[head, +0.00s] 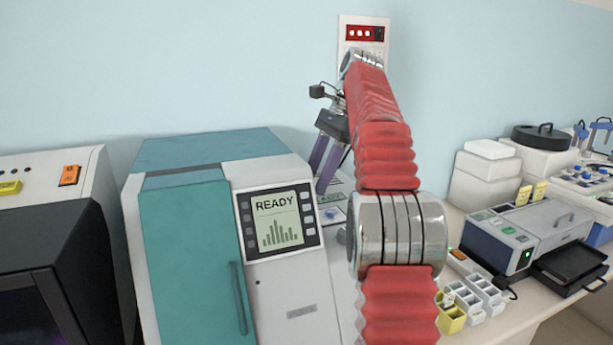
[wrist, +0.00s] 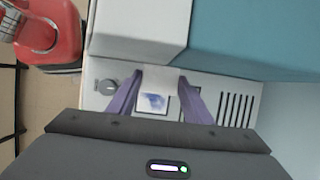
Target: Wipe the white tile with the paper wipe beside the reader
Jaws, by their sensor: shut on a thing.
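My gripper (wrist: 160,78) shows two purple fingers in the wrist view, shut on a white paper wipe (wrist: 159,84) between them. In the head view my gripper (head: 325,172) points down just behind the reader's right edge. A pale surface with a blue smudge (wrist: 153,101) lies between the fingers. I cannot tell whether the smudge is on the wipe or on the white tile under it. A dark-edged square is partly covered there. In the head view a blue spot (head: 331,212) shows below the fingers. The reader (head: 288,295) shows READY on its screen.
The teal-doored reader body stands close beside the fingers. A yellow-and-white rack (head: 452,318), a grey device (head: 540,222) and a black tray (head: 570,266) stand on the right.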

